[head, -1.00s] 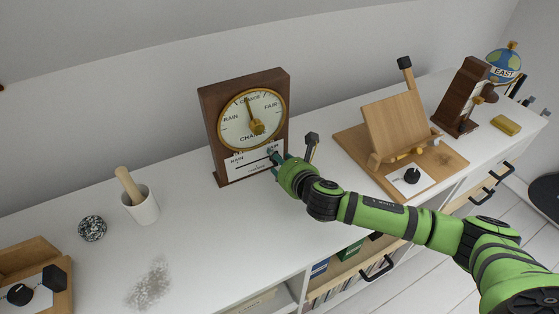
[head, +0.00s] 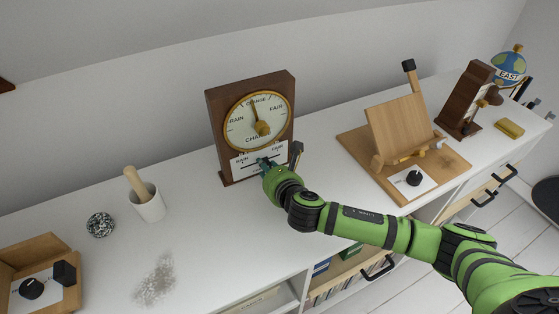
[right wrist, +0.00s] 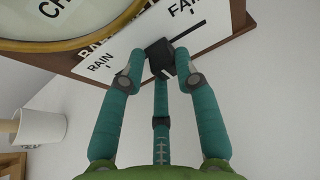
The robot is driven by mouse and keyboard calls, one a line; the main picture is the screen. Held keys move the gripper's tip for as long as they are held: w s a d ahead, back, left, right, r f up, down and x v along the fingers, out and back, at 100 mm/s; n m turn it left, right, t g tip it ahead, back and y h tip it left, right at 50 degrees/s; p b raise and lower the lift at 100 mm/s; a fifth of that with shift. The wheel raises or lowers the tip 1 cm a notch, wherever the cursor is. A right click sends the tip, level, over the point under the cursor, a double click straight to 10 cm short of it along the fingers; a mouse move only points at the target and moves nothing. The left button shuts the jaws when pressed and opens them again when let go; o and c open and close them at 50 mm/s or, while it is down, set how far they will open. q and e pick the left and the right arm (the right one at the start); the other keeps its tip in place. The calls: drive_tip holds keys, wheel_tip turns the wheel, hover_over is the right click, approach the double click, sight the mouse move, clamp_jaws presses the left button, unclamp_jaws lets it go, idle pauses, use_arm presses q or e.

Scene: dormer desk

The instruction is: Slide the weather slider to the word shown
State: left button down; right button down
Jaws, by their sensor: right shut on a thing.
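The brown wooden barometer (head: 214,125) stands upright at the back of the desk. Its round dial (head: 245,130) has a gold rim, weather words and a dark hand pointing up near the upper CHANGE. Below the dial is a white slider card (head: 275,149), with RAIN at the left end and FAIR at the right. In the right wrist view, a black slider knob (right wrist: 160,52) sits on the card's slot between those words. My right gripper (right wrist: 160,68) is shut on this knob; in the head view its fingers (head: 264,163) cover it. My left gripper is not in view.
A white mortar with pestle (head: 150,206) and a speckled ball (head: 100,225) stand to the left. A wooden stand (head: 396,125), a dark wooden device (head: 464,100) and a globe (head: 508,66) are to the right. The desk's front middle is mostly clear.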

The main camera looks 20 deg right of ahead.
drive_tip(key=shift+a+r, duration=0.15)
drive_tip(key=shift+r, duration=0.05)
drive_tip(key=c, duration=1.1)
unclamp_jaws()
drive_tip(key=shift+w, duration=0.1)
drive_tip(key=shift+o, duration=0.2)
drive_tip(key=shift+f, duration=0.1)
drive_tip(key=v, duration=1.2)
